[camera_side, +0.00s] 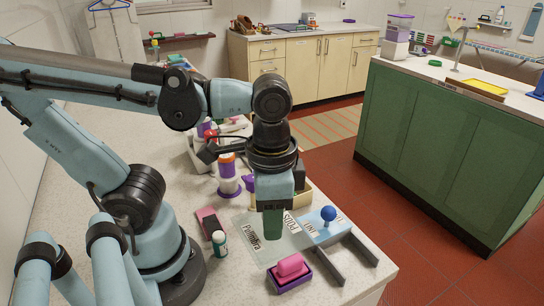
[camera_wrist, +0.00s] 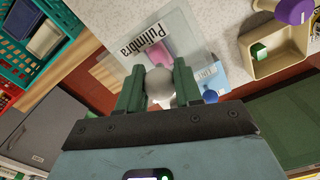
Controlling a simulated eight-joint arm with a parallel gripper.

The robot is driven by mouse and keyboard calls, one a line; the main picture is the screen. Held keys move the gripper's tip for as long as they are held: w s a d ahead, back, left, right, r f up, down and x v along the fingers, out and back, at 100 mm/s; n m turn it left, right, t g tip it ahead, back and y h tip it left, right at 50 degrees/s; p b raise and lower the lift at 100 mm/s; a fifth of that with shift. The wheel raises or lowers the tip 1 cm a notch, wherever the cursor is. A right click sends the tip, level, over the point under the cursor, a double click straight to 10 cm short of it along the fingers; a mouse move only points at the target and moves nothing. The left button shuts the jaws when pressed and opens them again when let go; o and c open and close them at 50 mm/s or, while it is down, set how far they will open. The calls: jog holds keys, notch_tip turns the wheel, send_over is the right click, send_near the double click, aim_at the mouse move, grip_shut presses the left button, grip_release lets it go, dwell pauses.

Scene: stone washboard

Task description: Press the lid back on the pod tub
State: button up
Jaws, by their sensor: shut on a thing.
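My gripper (camera_side: 272,238) points down over a translucent panel (camera_side: 240,225) lettered "Pulimbra". In the wrist view its green fingers (camera_wrist: 158,92) are shut on a pale grey round knob (camera_wrist: 159,80). The clear panel, seen there too (camera_wrist: 185,35), extends beyond the knob, with a pink patch showing by the label. It looks like the pod tub or its lid; I cannot tell whether the lid touches the rim, as the fingers hide the knob's base. A light blue piece (camera_side: 318,222) with a blue ball knob (camera_side: 328,213) is close on the right.
A purple tray (camera_side: 288,284) holding a pink block (camera_side: 291,266) stands in front, beside dark grey rails (camera_side: 352,248) near the counter edge. A cream bin (camera_wrist: 282,45) is upper right in the wrist view.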

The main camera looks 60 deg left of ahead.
jog(key=w+a+f, duration=0.1)
jog(key=w+a, duration=1.3)
jog(key=a, duration=0.5)
jog(key=shift+s+d+f, duration=0.1)
jog(key=shift+d+f, duration=0.05)
jog(key=shift+f, duration=1.4)
jog(key=shift+d+f, duration=0.1)
jog(key=shift+f, duration=1.4)
jog(key=shift+f, duration=0.15)
jog(key=o, duration=1.1)
jog(key=shift+o, duration=0.3)
jog(key=o, duration=0.4)
jog(key=shift+o, duration=0.2)
